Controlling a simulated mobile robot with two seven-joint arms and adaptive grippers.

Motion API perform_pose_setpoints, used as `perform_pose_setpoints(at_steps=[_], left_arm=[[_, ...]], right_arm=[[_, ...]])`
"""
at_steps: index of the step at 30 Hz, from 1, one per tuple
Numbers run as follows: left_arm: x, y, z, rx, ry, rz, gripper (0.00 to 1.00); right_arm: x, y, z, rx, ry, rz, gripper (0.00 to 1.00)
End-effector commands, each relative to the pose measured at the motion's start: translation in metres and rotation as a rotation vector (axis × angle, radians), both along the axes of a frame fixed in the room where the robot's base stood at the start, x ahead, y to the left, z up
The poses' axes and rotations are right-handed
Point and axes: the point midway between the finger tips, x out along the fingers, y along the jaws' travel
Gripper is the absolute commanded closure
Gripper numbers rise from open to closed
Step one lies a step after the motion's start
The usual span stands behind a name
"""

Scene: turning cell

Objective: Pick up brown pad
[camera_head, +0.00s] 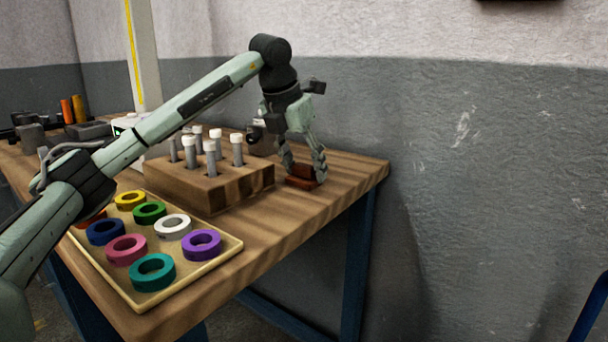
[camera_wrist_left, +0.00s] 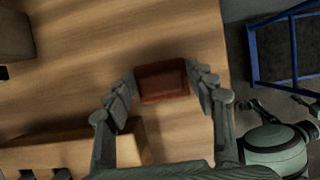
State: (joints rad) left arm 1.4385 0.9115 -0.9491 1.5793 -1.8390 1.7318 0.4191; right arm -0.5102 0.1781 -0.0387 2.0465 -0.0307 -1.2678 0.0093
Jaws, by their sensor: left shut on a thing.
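The brown pad (camera_head: 303,175) is a small reddish-brown block near the far right end of the wooden table. My left gripper (camera_head: 304,172) reaches down over it, with one finger on each side. In the left wrist view the brown pad (camera_wrist_left: 162,81) sits between the two fingertips of my left gripper (camera_wrist_left: 163,86), which are shut on it. It appears to be at or close to the table top; any gap beneath it cannot be told.
A wooden block (camera_head: 205,187) with several white-capped pins stands left of the pad. A tray (camera_head: 225,252) with several coloured rings lies nearer the front. The table (camera_head: 350,172) ends just right of the pad, with the wall behind. A blue-framed stand (camera_wrist_left: 285,45) shows beyond the edge.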

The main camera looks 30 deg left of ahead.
Motion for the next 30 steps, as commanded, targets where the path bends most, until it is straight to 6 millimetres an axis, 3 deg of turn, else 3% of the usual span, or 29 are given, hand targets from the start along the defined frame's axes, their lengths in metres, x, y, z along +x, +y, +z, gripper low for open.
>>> perform_pose_setpoints(at_steps=[8,14,21,30], left_arm=[[0.001,-0.001,0.012,-0.001,-0.003,-0.001,0.74],[0.001,-0.001,0.044,-0.001,-0.005,-0.001,0.74],[-0.007,0.05,0.071,-0.003,-0.003,0.006,0.74],[-0.014,0.096,0.099,-0.001,-0.001,0.003,0.74]], right_arm=[[0.0,0.0,0.0,0.0,-0.001,0.0,0.6],[0.0,0.001,0.001,0.001,-0.002,0.001,0.6],[0.001,0.001,0.001,0.001,-0.003,0.001,0.6],[0.001,0.001,-0.002,0.003,-0.003,0.001,0.6]])
